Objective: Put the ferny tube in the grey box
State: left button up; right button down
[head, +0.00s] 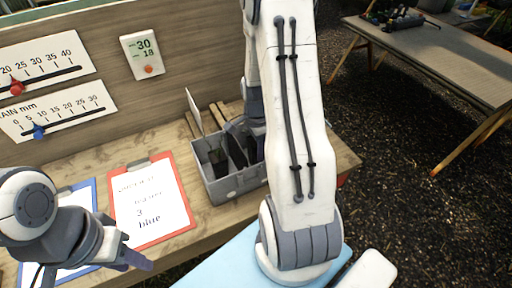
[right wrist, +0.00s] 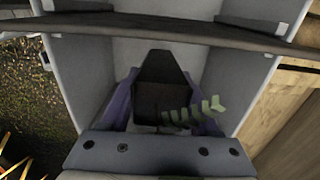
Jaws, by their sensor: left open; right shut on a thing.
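The grey box (head: 237,186) stands on the wooden bench in the head view, with upright dividers inside. My right arm reaches down into its right part and hides much of it. In the right wrist view the box wall (right wrist: 80,75) surrounds my right gripper (right wrist: 162,110), which is shut on a dark tapered tube (right wrist: 160,75). A pale green ferny leaf (right wrist: 195,110) shows at the tube. Whether the tube touches the box floor cannot be told. My left gripper (head: 138,262) is open and empty, low at the left in front of the clipboards.
A red clipboard (head: 150,200) and a blue clipboard (head: 85,195) lie left of the box. Gauges hang on the back board. Another table (head: 440,60) stands at the upper right, across dark ground.

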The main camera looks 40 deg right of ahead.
jog(key=shift+f, duration=0.25)
jog(key=shift+c, duration=0.6)
grip_release()
notch_tip(320, 180, up, 12)
jog(key=shift+r+b, duration=0.15)
jog(key=shift+b, duration=0.2)
jog(key=s+a+r+n, duration=0.1)
jog(key=a+r+n, duration=0.2)
jog(key=a+n, duration=1.15)
jog(key=s+a+r+n+y, duration=0.1)
jog(key=s+a+n, duration=1.2)
jog(key=s+a, duration=0.2)
jog(key=shift+s+a+r+n, duration=0.15)
jog(key=shift+a+n, duration=0.2)
jog(key=shift+a, duration=0.35)
